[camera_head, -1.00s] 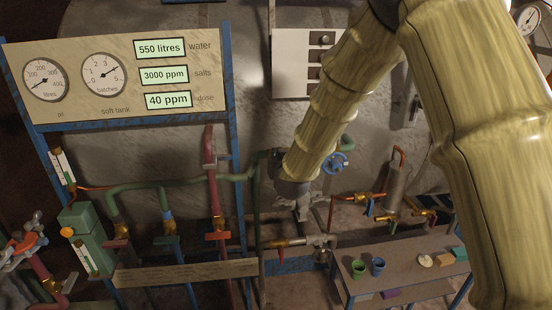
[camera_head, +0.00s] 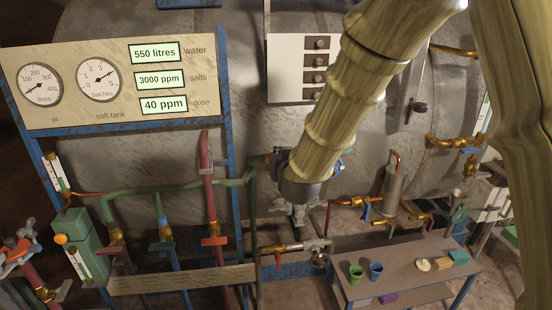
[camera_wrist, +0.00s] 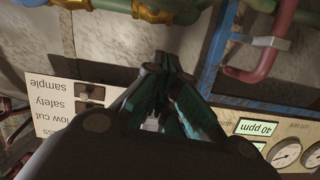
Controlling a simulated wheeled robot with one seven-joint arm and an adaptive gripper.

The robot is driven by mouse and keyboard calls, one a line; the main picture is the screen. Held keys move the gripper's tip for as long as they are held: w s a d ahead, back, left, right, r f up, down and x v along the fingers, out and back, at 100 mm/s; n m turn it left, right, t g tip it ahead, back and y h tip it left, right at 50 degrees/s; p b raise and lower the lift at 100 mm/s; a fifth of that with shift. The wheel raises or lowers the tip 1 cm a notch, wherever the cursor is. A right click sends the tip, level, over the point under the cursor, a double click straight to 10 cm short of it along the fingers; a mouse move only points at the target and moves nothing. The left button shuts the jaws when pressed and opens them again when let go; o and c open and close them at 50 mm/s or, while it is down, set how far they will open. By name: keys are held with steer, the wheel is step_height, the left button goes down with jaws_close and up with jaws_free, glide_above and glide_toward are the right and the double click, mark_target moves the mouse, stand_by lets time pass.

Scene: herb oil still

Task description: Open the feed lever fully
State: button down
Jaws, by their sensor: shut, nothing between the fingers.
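No label reading "feed" is legible, so I cannot tell which lever is the feed lever. A small red lever (camera_head: 278,259) hangs from a brass and steel valve (camera_head: 290,246) below my gripper. My gripper (camera_head: 299,214) points down in front of the pipes, above that valve. In the wrist view its dark fingers (camera_wrist: 158,70) are together and empty, touching no lever that I can see.
A gauge board (camera_head: 115,115) on a blue frame stands left. A switch panel (camera_head: 290,70) hangs behind my arm; it shows upside down in the wrist view (camera_wrist: 60,105). A low bench (camera_head: 400,262) with cups and blocks stands lower right. Pipes crowd the space around my gripper.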

steer(key=shift+s+d+r, duration=0.1)
steer(key=shift+s, duration=0.6)
steer(key=c, duration=2)
jaws_free()
steer(key=shift+s, duration=0.15)
steer(key=o, duration=0.7)
steer(key=shift+f, duration=0.2)
steer(key=shift+c, duration=0.2)
steer(key=o, duration=1.3)
steer(key=shift+t, duration=0.7)
steer(key=f+p, duration=0.2)
steer(key=f, duration=0.1)
steer(key=w+f, duration=0.1)
steer(key=shift+d+f+p, duration=0.3)
steer(key=shift+d+p, duration=0.05)
steer(key=shift+p, duration=0.05)
steer(key=shift+o, duration=0.2)
step_height(320, 180, down, 4)
steer(key=d+t+p, duration=0.1)
steer(key=p, duration=0.1)
steer(key=w+f+p, duration=0.1)
steer(key=w+p, duration=0.3)
steer(key=w, duration=0.5)
steer(key=shift+w+a+t, duration=0.25)
steer(key=shift+a+t, duration=0.05)
steer(key=shift+a, duration=0.05)
steer(key=shift+f, duration=0.1)
steer(key=shift+c, duration=0.4)
steer(key=c, duration=1)
